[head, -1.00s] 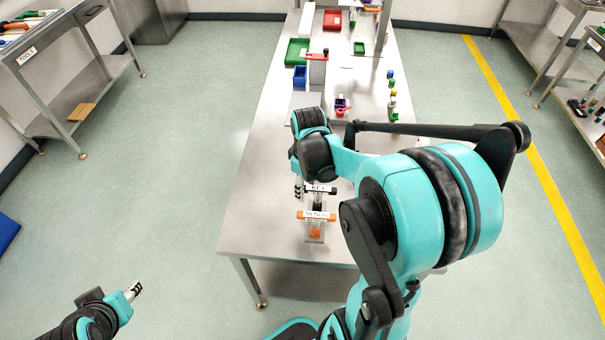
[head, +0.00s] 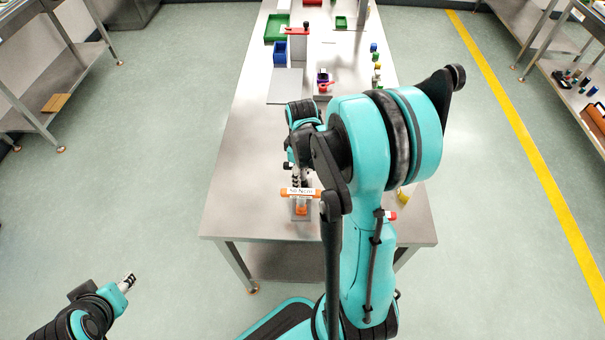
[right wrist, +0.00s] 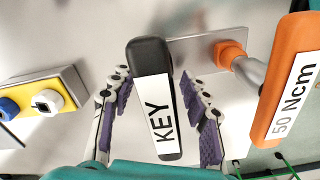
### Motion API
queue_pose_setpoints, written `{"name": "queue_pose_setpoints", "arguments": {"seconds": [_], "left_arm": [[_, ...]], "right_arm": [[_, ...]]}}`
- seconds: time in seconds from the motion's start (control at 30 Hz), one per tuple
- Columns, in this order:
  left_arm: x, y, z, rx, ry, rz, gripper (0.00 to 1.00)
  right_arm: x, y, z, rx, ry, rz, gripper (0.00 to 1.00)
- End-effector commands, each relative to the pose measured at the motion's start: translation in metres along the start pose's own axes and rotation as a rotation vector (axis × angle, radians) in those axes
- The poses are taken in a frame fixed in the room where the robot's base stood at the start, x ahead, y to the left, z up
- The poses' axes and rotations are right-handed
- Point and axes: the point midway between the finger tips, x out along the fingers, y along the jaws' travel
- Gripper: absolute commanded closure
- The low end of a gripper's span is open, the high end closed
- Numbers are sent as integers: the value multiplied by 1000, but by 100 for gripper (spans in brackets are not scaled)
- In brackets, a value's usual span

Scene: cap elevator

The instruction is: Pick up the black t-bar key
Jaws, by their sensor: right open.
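The black t-bar key (right wrist: 153,100), with a white label reading KEY, shows in the right wrist view. Its bar lies between the two fingers of my right gripper (right wrist: 155,77), which is open, with a finger on each side and gaps visible. In the head view my right gripper (head: 299,178) is low over the near part of the table, and I cannot make out the key there. My left gripper (head: 127,282) is off to the left, away from the table; its jaw state is too small to tell.
An orange t-bar tool (right wrist: 300,28) labelled 50 Ncm stands close beside the key; it also shows in the head view (head: 314,194). A yellow box (right wrist: 75,85) with blue and white buttons is at left. Bins and small parts stand farther back on the metal table (head: 240,165).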

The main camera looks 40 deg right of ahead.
Motion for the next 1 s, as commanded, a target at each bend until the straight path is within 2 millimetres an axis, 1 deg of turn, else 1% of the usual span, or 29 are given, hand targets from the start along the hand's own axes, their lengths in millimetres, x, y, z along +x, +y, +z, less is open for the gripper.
{"name": "queue_pose_setpoints", "arguments": {"seconds": [0.03, 0.07, 0.27, 0.3, 0.37, 0.4, 0.43, 0.47, 0.77, 0.87, 0.97, 1.0], "left_arm": [[3, 0, 2, 0, 0, 0, 60], [4, 0, 2, 0, 0, 0, 60], [2, 0, 1, 0, 0, 0, 60], [2, 0, 1, 0, 0, 0, 60], [2, 0, 1, 0, 0, 0, 60], [2, 0, 1, 0, 0, 0, 60], [2, 0, 1, 0, 0, 0, 60], [2, 0, 1, 0, 0, 0, 60], [2, 0, 1, 0, 0, 0, 60], [-2, 0, -2, 0, 0, 0, 60], [-10, 0, -7, 0, 0, 0, 60], [-13, 0, -10, 0, 0, 0, 60]], "right_arm": [[7, 0, 0, 0, 0, 0, 54], [8, 0, 0, 0, 0, 0, 54], [6, 0, 0, 0, 0, 0, 54], [6, 0, 0, 0, 0, 0, 64], [6, 0, 0, 0, 0, 0, 80], [6, 0, 0, 0, 0, 0, 91], [6, 0, 0, 0, 0, 0, 98], [6, 0, 0, 0, 0, 0, 100], [5, 0, 0, 0, 0, 0, 100], [-4, 0, 0, 0, 0, 0, 100], [-23, -1, 0, 0, 0, 0, 100], [-32, 0, 0, 0, 0, 0, 100]]}}
